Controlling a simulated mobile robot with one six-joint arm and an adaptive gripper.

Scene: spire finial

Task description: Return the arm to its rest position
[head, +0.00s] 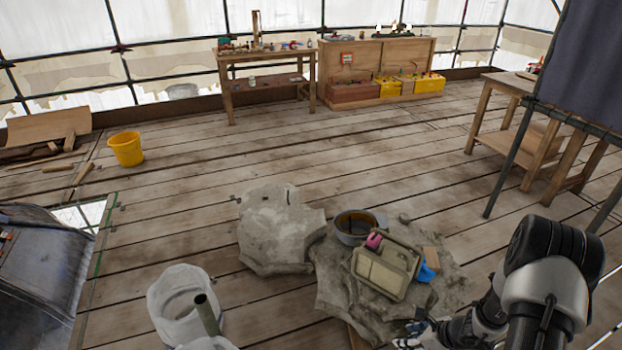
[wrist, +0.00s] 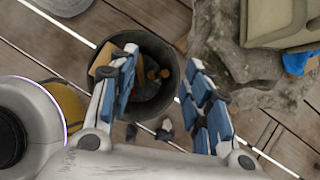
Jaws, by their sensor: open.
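My arm reaches down at the lower right of the head view. My gripper (head: 414,336) is low there, mostly cut off or hidden by the arm. In the wrist view my gripper (wrist: 160,65) is open, with its two blue-padded fingers apart and nothing between them. Below it is a dark round bucket (wrist: 176,72) with small items inside. The fingers appear above the bucket; I cannot tell the height.
Stone slabs (head: 278,228) lie on the plank floor, with a beige tray (head: 384,272), a grey bowl (head: 354,238) and a blue cloth (head: 428,271). A white sack (head: 178,290) stands left, beside a floor opening. Workbenches (head: 268,58) stand at the back. The middle floor is clear.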

